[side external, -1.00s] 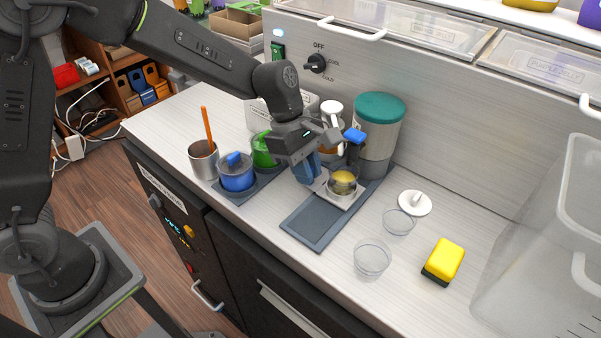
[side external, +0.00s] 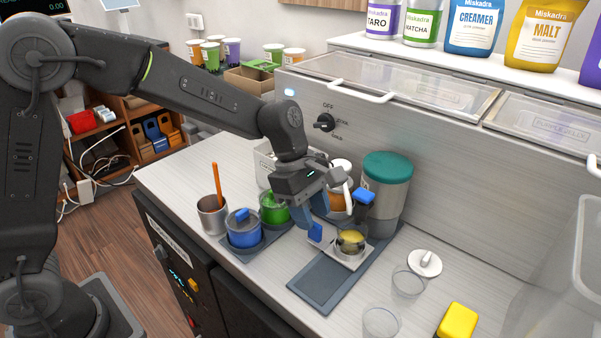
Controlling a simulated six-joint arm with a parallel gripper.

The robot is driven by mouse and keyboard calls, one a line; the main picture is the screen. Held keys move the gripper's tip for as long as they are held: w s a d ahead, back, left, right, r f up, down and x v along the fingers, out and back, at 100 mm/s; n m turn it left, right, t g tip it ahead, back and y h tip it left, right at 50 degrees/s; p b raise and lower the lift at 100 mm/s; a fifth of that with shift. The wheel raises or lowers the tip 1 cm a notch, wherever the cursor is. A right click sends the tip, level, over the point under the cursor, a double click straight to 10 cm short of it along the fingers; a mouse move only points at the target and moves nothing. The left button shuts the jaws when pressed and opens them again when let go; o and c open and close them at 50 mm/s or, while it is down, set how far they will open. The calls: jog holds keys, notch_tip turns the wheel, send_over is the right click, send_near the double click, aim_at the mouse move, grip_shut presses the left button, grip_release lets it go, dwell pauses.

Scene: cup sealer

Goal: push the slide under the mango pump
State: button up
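The mango pump appears to be the orange jar (side external: 338,203) with a white pump top, just behind the cup and partly hidden by my gripper. My gripper (side external: 339,215) is open, its two blue-tipped fingers apart. One fingertip is low at the cup's left, the other higher, behind the cup. I cannot tell whether either touches the slide or cup.
A green jar (side external: 273,209) and a blue jar (side external: 243,232) stand left of my gripper, beside a steel cup with an orange stick (side external: 212,214). A teal-lidded canister (side external: 384,190) stands behind right. Empty clear cups (side external: 408,282), a white lid (side external: 425,263) and a yellow sponge (side external: 457,322) are right.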

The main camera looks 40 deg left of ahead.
jog(key=v, duration=1)
jog(key=shift+r, duration=0.25)
jog(key=shift+a, duration=0.15)
jog(key=s+a+m+t+y, duration=0.2)
jog(key=s+a+m, duration=0.3)
jog(key=s+m, duration=0.4)
jog(key=s+a+m+t+y, duration=0.2)
jog(key=s+a+m, duration=0.3)
jog(key=s+m, duration=0.4)
jog(key=shift+s+t, duration=0.8)
jog(key=shift+s, duration=0.4)
